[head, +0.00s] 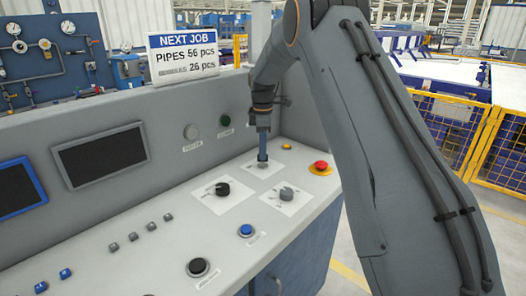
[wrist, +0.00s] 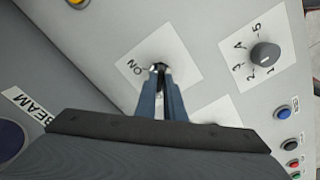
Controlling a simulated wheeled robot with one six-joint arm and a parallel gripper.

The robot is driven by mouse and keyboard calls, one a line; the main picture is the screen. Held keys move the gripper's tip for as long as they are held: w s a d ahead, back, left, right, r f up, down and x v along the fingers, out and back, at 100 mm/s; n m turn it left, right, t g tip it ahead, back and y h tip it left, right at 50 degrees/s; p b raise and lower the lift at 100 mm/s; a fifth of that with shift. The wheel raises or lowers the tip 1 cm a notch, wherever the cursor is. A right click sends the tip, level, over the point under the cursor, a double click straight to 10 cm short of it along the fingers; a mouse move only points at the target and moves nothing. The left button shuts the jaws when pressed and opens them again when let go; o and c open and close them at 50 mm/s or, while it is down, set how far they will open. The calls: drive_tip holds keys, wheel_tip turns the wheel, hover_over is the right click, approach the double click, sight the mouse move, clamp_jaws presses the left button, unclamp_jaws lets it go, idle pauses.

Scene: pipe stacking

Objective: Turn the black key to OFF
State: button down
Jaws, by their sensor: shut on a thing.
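The black key (wrist: 161,66) shows only as a small dark and metallic piece between my fingertips in the wrist view. It stands on a white plate (wrist: 187,62) with the label ON at its left; an OFF mark is not visible. My gripper (wrist: 161,76) is shut on the key, its blue fingers close together. In the head view my gripper (head: 262,157) reaches down onto the same white plate (head: 251,169) at the back of the console, and the key is hidden there. Which way the key points cannot be told.
A black knob (head: 222,189) and a grey knob (head: 286,193) stand on nearby plates. The grey dial (wrist: 265,53) carries numbers. A red button (head: 320,166) is to the right, a yellow button (head: 286,146) behind, and a blue button (head: 246,230) in front.

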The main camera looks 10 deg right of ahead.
drive_tip(key=shift+w+r, duration=0.1)
drive_tip(key=shift+r, duration=0.1)
drive_tip(key=c, duration=1.9)
unclamp_jaws()
drive_tip(key=shift+f, duration=0.1)
drive_tip(key=shift+o, duration=0.2)
wheel_tip(320, 180, up, 8)
drive_tip(key=shift+f+b, duration=0.1)
drive_tip(key=shift+b, duration=0.9)
